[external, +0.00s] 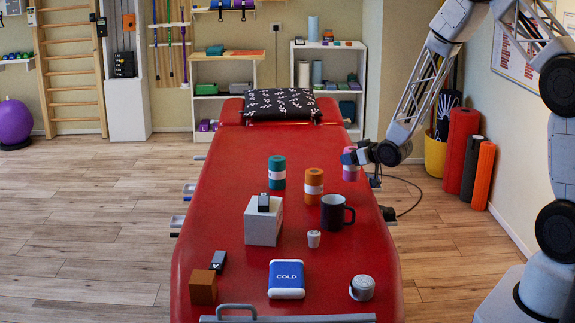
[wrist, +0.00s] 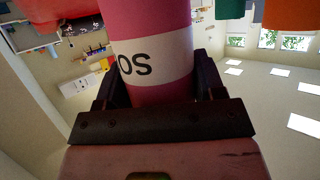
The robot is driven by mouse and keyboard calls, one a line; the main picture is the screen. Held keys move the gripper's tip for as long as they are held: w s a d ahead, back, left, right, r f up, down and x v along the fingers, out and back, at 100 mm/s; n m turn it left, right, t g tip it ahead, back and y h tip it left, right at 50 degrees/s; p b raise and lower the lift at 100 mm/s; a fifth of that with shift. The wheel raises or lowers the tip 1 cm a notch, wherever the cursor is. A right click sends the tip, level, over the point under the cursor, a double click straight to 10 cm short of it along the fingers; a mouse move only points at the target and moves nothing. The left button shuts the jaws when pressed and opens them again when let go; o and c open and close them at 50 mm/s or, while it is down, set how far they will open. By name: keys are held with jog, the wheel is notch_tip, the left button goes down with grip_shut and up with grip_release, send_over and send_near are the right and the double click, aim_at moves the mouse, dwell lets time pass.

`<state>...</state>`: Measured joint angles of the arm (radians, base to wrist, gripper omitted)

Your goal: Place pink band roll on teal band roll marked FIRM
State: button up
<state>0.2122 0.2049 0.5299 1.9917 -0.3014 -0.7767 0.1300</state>
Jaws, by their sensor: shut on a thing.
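The pink band roll (external: 350,174) is upright near the right edge of the red treatment table, partly hidden by my gripper (external: 360,156). In the wrist view, my gripper (wrist: 158,90) is shut on the pink roll (wrist: 148,28), one finger on each side of its white label, where the letters "OS" show. I cannot tell whether the roll touches the table. The teal band roll (external: 277,181) stands upright on the table to the left, with nothing on top. Its white label is too small to read.
An orange band roll (external: 314,174) stands between the teal and pink rolls. A patterned pillow (external: 281,104) lies behind.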

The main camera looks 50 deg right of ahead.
jog(key=shift+r, duration=0.15)
notch_tip(320, 180, up, 16)
jog(key=w+a+n+g+y, duration=0.45)
jog(key=a+n+y, duration=0.45)
jog(key=a, duration=0.5)
jog(key=shift+t, duration=0.25)
jog(key=shift+w+a+f, duration=0.1)
jog(key=shift+w+f, duration=0.15)
jog(key=shift+f, duration=1)
jog(key=shift+w+f, duration=0.2)
jog(key=shift+f, duration=1.05)
jog(key=shift+w, duration=0.1)
jog(key=w+f, duration=0.1)
jog(key=w, duration=1.4)
jog(key=shift+w+a+f, duration=0.15)
jog(key=shift+w+f, duration=0.05)
jog(key=shift+w, duration=0.2)
jog(key=shift+f, duration=1.8)
